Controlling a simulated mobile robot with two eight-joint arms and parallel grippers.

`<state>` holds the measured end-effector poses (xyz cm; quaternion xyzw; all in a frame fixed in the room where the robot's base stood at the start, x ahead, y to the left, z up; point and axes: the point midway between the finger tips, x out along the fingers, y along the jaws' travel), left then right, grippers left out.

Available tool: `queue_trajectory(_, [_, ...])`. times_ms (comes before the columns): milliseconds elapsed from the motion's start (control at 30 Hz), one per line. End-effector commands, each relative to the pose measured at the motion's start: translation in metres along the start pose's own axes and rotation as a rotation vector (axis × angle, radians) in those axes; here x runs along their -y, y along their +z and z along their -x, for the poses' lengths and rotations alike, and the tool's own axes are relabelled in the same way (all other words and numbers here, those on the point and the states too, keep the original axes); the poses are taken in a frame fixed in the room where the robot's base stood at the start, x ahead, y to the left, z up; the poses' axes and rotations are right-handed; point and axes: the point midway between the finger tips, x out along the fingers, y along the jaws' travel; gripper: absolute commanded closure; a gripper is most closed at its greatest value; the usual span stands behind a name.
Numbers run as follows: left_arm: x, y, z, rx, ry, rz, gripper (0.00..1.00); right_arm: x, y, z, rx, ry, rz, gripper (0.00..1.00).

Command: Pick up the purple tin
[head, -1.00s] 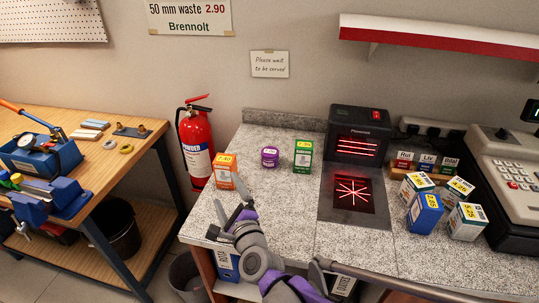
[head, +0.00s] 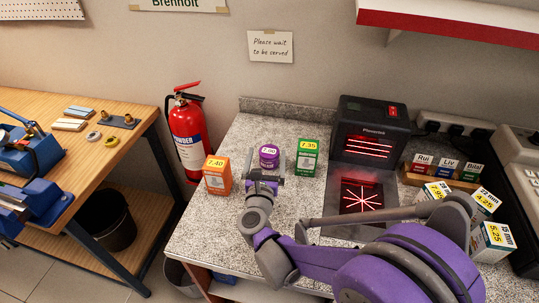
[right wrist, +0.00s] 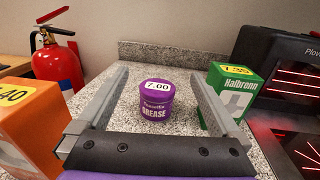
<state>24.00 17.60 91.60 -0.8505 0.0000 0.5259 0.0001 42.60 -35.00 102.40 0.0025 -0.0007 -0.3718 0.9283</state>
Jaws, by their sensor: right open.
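The purple tin (head: 269,157) stands upright on the speckled counter, with a 7.00 price label on its lid. It also shows in the right wrist view (right wrist: 155,103), marked GREASE. My right gripper (head: 265,179) is just in front of the tin in the head view. In the right wrist view its two fingers (right wrist: 158,95) are open, one on each side of the tin, with gaps to it. My left gripper is not in view.
An orange box (head: 217,175) stands left of the tin, and a green box (head: 307,157) stands close on its right. A black scanner (head: 368,132) with red lines is further right. Several small boxes (head: 485,204) stand at the right. The counter behind the tin is clear.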

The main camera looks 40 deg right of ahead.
Motion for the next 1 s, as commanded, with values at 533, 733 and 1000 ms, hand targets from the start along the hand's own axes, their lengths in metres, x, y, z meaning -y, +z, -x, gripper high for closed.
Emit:
queue_trajectory(533, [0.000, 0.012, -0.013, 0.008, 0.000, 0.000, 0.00, 0.000, -0.058, -0.018, 0.001, -0.001, 0.002, 0.00])
queue_trajectory(733, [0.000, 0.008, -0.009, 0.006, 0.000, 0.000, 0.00, 0.001, -0.057, -0.050, 0.001, -0.003, 0.001, 0.00])
queue_trajectory(1000, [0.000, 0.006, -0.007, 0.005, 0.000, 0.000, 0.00, 0.000, -0.058, -0.075, 0.000, 0.000, 0.002, 0.00])
